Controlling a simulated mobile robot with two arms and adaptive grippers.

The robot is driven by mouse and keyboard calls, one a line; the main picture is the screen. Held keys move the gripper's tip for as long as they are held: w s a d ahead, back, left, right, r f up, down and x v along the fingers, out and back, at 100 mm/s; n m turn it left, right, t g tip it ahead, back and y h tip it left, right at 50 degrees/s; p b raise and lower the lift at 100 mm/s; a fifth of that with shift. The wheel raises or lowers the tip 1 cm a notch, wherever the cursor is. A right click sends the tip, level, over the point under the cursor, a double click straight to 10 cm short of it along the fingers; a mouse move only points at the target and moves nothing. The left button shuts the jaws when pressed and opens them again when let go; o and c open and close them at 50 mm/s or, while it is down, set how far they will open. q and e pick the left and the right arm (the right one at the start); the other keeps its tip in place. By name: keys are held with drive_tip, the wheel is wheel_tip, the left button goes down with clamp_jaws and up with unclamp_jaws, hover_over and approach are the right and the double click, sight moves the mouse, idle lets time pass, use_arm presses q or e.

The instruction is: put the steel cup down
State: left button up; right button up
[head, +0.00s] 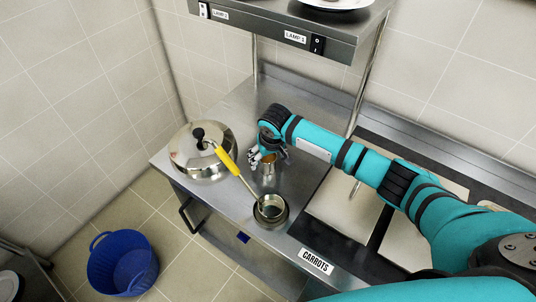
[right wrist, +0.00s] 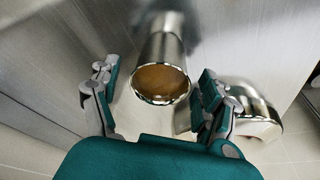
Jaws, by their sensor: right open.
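The steel cup (head: 269,168) stands on the steel counter (head: 222,205) in the head view, between the lidded pot and the small round pan. In the right wrist view the cup (right wrist: 165,50) shows its open mouth with brown contents inside. My right gripper (head: 268,157) is at the cup. In the right wrist view its fingers (right wrist: 158,92) are spread to either side of the cup, with gaps visible between them and its wall. My left gripper is not in view.
A large steel pot (head: 203,165) with a black-knobbed lid is left of the cup. A small pan (head: 271,211) with a yellow-handled ladle (head: 227,160) is in front. A shelf (head: 300,30) hangs above. A blue basket (head: 122,268) stands on the floor.

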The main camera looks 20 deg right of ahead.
drive_tip(key=b+v, duration=0.1)
drive_tip(key=v, duration=1.1)
drive_tip(key=shift+r, duration=0.2)
drive_tip(key=shift+f, duration=0.1)
